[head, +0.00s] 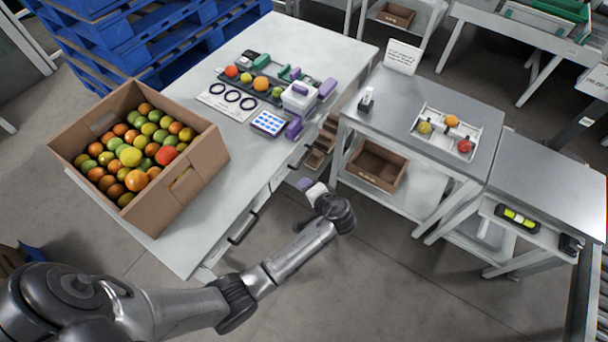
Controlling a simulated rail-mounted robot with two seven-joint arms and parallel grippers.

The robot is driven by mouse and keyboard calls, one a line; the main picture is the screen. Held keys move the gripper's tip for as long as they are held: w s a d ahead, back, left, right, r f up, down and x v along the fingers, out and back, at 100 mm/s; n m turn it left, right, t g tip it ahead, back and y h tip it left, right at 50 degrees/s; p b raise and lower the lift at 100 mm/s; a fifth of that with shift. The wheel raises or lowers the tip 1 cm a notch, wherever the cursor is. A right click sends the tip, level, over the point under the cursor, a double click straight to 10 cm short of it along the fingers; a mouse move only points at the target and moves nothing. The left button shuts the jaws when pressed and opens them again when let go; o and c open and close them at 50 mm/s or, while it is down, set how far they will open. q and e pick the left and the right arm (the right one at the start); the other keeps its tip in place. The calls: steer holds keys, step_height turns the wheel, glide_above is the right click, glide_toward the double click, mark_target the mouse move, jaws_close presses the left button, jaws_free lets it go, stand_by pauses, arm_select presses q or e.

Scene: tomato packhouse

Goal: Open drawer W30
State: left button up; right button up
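The white workbench (200,215) has drawer fronts along its right-facing side, with a dark bar handle (243,228) on the nearer part and another handle (300,156) farther along. No label reading W30 is legible. Beyond the farther handle, brown compartments (322,143) show beside the bench; I cannot tell whether they belong to an open drawer. My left gripper (308,187) is out over the floor beside the bench, near the farther handle and apart from the nearer one. Its white and purple tip is small, and its opening is unclear. My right gripper is out of view.
A cardboard box (200,168) of tomatoes stands on the bench's near end. Trays and purple-handled tools lie at its far end. A grey table (400,105) with a white tray (440,142) stands to the right, a brown box (376,165) beneath. Floor below my arm is clear.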

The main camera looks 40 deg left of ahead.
mark_target(304, 160)
arm_select(q)
steer(key=w+d+f+t+y+b, duration=0.1)
steer(key=w+f+y+b, duration=0.4)
steer(key=w+b, duration=0.4)
steer(key=shift+m+h, duration=0.4)
steer(key=shift+h, duration=0.3)
steer(key=b+x, duration=0.1)
steer(key=x, duration=0.3)
steer(key=f+b+x, duration=0.1)
steer(key=b+x, duration=0.1)
steer(key=x, duration=0.2)
steer(key=b+x, duration=0.2)
steer(key=x, duration=0.3)
steer(key=shift+s+f, duration=0.2)
steer(key=shift+s, duration=0.1)
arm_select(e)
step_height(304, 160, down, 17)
arm_select(q)
jaws_close()
